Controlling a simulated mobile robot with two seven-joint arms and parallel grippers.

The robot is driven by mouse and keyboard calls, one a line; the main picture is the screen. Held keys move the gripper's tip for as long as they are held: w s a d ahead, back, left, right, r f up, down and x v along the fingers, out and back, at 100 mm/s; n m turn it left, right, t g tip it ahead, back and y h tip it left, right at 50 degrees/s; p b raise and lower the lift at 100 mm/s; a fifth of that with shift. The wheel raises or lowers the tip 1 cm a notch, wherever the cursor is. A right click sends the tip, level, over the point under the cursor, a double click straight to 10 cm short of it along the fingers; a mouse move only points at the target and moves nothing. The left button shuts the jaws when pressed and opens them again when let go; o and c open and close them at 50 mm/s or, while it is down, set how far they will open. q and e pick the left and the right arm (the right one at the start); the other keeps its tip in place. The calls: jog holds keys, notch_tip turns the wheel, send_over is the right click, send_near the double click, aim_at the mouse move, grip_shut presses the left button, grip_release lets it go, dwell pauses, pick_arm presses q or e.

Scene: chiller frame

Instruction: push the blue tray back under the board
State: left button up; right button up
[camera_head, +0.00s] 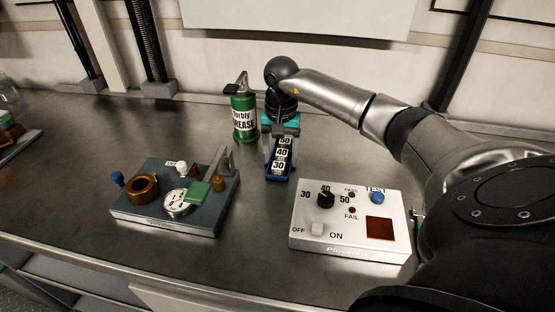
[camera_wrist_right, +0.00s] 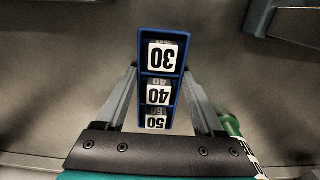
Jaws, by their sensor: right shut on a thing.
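The blue tray (camera_head: 279,171) lies on the dark bench near the middle of the head view, holding white blocks marked 30, 40 and 50. In the right wrist view the tray (camera_wrist_right: 144,72) points away from my right gripper (camera_wrist_right: 159,72), whose fingers sit along its two long sides. My right gripper (camera_head: 280,132) reaches down over the tray's far end in the head view and is shut on it. A grey board (camera_head: 150,217) with a dial gauge, a brown ring and a green block stands to the left, apart from the tray. My left gripper is out of view.
A green grease can (camera_head: 243,118) stands close behind and left of the tray. A white test box (camera_head: 302,242) with a knob and switch stands to the front right. The bench between board and box is bare. A pale panel (camera_head: 300,15) hangs behind.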

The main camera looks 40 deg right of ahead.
aim_at(307, 144)
jog(key=shift+w+d+b, duration=0.15)
jog(key=shift+d+b, duration=0.3)
jog(key=shift+d, duration=0.65)
jog(key=shift+w+d+b, duration=0.1)
jog(key=shift+d+b, duration=0.35)
jog(key=shift+d, duration=0.9)
jog(key=shift+d, duration=0.1)
jog(key=shift+w+d+b, duration=0.25)
jog(key=shift+d+b, duration=0.35)
jog(key=shift+d, duration=0.9)
jog(key=shift+w+d+b, duration=0.2)
jog(key=shift+d+b, duration=0.4)
jog(key=shift+d, duration=0.9)
jog(key=o, duration=0.6)
jog(key=shift+o, duration=0.2)
